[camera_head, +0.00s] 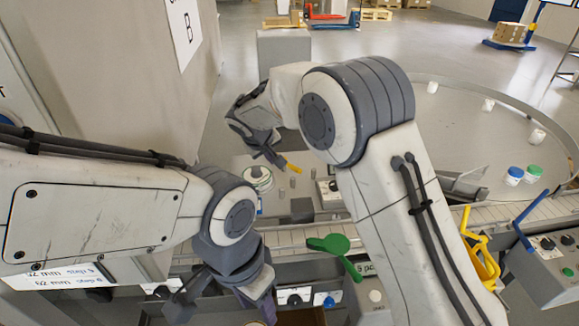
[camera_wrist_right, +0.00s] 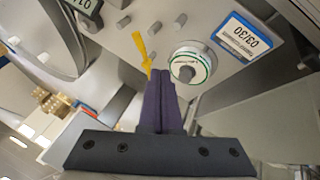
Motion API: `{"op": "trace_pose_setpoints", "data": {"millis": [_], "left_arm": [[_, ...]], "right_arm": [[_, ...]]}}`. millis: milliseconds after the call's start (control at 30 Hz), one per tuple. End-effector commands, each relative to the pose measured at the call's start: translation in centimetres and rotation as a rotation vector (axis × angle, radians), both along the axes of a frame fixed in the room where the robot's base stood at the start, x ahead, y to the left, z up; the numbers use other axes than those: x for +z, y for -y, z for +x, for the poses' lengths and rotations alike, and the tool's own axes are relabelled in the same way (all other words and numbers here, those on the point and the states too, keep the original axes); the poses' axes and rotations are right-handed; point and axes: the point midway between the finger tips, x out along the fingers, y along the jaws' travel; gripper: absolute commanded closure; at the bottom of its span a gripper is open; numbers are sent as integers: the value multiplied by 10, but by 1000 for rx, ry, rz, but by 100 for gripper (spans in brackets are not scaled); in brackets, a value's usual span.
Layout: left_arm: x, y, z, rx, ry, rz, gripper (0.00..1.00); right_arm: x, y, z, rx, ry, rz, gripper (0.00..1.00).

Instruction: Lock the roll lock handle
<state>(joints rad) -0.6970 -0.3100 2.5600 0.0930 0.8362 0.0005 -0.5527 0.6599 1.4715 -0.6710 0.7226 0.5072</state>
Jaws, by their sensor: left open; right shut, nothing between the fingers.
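A small yellow handle (camera_wrist_right: 142,52), which looks like the roll lock handle, stands out from the grey machine panel beside a white and green roll (camera_wrist_right: 192,66) in the right wrist view. In the head view the yellow handle (camera_head: 293,168) shows just right of my right gripper (camera_head: 279,164). My right gripper is shut and empty. Its purple fingers (camera_wrist_right: 164,78) reach close to the handle's lower end in the wrist view; I cannot tell if they touch. My left gripper (camera_head: 228,304) is open at the bottom of the head view, over the front of the machine, partly cut off.
Grey pegs (camera_wrist_right: 193,28) stick out of the panel near the handle. A conveyor (camera_head: 290,237) runs in front, with a green paddle-shaped part (camera_head: 329,243) by it. A round table (camera_head: 460,110) with cups is at the right. A wall panel (camera_head: 125,70) stands at the left.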

Motion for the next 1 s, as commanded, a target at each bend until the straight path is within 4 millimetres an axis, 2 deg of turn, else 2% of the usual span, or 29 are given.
{"op": "trace_pose_setpoints", "data": {"millis": [167, 500, 700, 1000], "left_arm": [[11, 0, 0, 0, 0, 0, 50], [38, 0, 0, 2, 0, 0, 50], [56, 0, 0, 2, 0, 0, 50], [59, 0, 0, 1, 0, 0, 50]], "right_arm": [[-19, 5, 12, 0, -5, -3, 100], [-78, 17, 49, -1, -4, -2, 100], [-84, 40, 65, -2, -2, -1, 100], [-90, 49, 72, 0, -1, 0, 100]]}}
